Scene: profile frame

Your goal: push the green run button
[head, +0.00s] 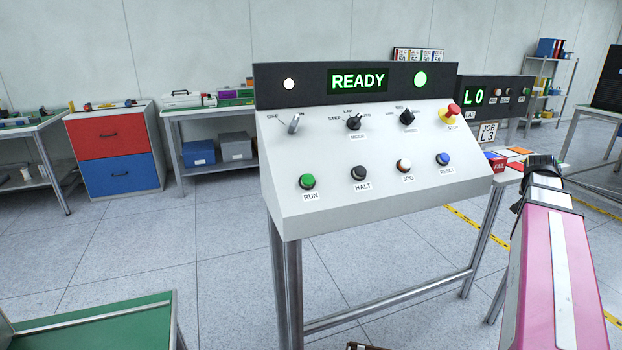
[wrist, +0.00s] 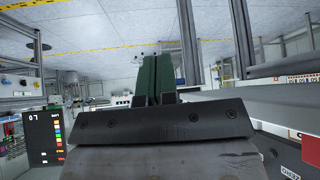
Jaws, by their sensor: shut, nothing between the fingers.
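The green RUN button (head: 307,182) is at the lower left of the sloped white face of the control panel (head: 330,209), above its RUN label. Nothing covers it in the head view. The panel's display (head: 358,80) reads READY in green. My gripper (head: 541,161) is to the right of the panel, well apart from the RUN button. In the wrist view my gripper's green fingers (wrist: 157,72) are together with nothing between them. I cannot make out the RUN button in the wrist view.
Beside RUN are the black HALT button (head: 359,173), white JOG button (head: 404,165) and blue RESET button (head: 442,159). A red emergency stop (head: 453,110) sits at upper right, with knobs left of it. A green-topped table (head: 100,325) is at lower left. Space before the panel is clear.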

